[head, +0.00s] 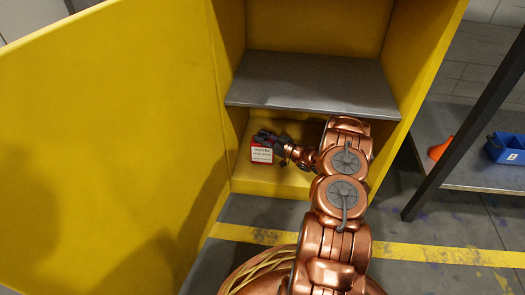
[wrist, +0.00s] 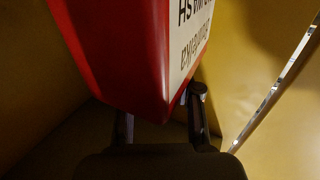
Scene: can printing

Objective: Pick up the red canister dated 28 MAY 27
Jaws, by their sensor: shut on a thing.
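The red canister (head: 262,152) with a white label is inside the lower part of the yellow cabinet in the head view, near its left side. It fills much of the wrist view (wrist: 128,60), where its red sides and part of the label show. The label print is cut off and too small to read as a date in either view. My gripper (head: 270,137) reaches into the cabinet and is shut on the canister. In the wrist view its fingers (wrist: 160,128) are at the canister's near end. I cannot tell whether the canister touches the cabinet floor.
The yellow cabinet (head: 285,178) has a grey shelf (head: 310,85) just above my gripper. Its open door (head: 100,130) stands at the left. At the right are a dark post (head: 468,125), an orange cone-shaped thing (head: 440,148) and a blue bin (head: 508,148) on a grey shelf.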

